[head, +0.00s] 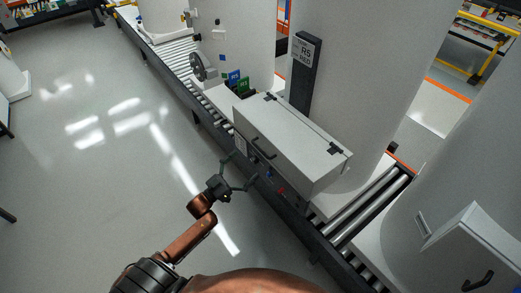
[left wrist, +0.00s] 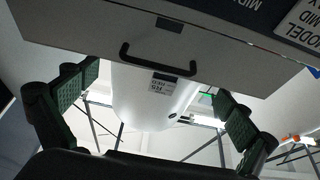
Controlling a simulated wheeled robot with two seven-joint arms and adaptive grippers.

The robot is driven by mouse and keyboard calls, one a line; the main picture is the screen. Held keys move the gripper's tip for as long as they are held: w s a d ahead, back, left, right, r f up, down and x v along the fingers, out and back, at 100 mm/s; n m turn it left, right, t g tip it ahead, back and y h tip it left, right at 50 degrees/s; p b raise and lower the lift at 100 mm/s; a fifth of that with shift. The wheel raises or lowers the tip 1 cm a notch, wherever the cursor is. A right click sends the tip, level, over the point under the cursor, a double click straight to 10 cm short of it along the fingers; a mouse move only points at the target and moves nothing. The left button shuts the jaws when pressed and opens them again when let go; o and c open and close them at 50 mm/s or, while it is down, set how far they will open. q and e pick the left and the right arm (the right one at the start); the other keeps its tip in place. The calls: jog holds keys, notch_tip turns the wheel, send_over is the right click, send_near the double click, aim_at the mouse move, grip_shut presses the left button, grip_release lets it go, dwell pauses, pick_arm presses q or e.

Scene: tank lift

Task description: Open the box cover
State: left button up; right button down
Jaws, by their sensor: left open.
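The white box (head: 285,150) sits beside the conveyor, its cover (head: 300,128) down. Two dark hinges show along the cover's far edge. A black bar handle (head: 264,148) is on the near face; it also shows in the left wrist view (left wrist: 157,70), ahead of and between the fingers. My left gripper (head: 244,167) is open and empty, just in front of and a little below the handle, apart from it. In the left wrist view its two green-padded fingers (left wrist: 156,84) are spread wide. My right gripper is in neither view.
A roller conveyor (head: 180,55) runs along the line of large white tanks (head: 350,80). A dark sign (head: 304,70) stands behind the box. Another white box with a handle (head: 480,250) is at lower right.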

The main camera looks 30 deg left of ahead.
aim_at(260, 149)
pick_arm(q)
jog(key=x, duration=0.4)
jog(key=p+x, duration=0.1)
jog(key=x, duration=0.3)
jog(key=shift+s+r, duration=0.15)
jog(key=shift+r, duration=0.1)
